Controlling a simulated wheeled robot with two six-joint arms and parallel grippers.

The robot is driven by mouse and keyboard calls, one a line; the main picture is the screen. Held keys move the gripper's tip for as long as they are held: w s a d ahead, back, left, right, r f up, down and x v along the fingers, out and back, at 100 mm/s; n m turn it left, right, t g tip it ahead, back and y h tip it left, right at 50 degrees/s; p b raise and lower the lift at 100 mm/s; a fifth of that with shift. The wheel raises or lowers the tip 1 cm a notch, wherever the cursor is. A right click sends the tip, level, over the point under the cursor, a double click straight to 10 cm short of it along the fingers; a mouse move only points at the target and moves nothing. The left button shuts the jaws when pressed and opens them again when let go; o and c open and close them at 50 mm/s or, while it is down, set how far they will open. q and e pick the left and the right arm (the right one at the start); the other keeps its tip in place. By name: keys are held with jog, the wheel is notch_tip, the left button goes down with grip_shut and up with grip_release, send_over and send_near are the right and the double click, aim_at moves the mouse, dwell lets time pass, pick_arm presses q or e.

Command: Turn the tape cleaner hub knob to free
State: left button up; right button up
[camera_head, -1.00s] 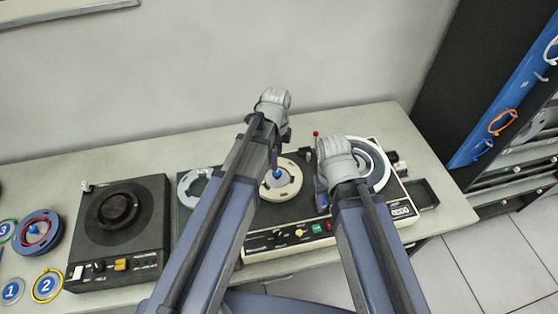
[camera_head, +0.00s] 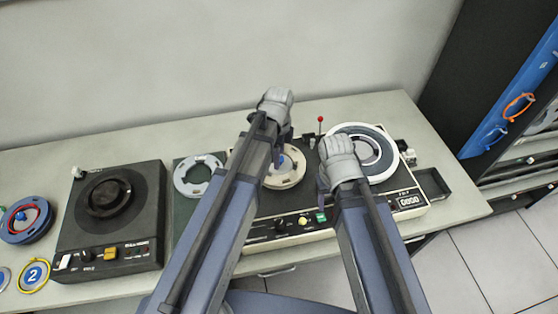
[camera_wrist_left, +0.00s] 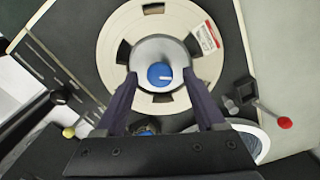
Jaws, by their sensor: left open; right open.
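The tape cleaner (camera_head: 262,215) is a dark deck with a cream front panel. In the head view, my left gripper (camera_head: 280,155) hides much of the knob. My right gripper (camera_head: 323,180) is open and apart from the knob, over the deck between the two reels.
A grey-white reel (camera_head: 386,141) lies at the deck's right. A red-tipped lever (camera_head: 320,119) stands behind my right gripper. A grey ring (camera_head: 181,178) lies left of the hub. A black machine (camera_head: 113,225) and a blue reel (camera_head: 20,228) are further left.

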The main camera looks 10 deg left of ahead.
pick_arm(q)
jog(key=shift+f, duration=0.15)
jog(key=shift+c, duration=0.3)
grip_shut()
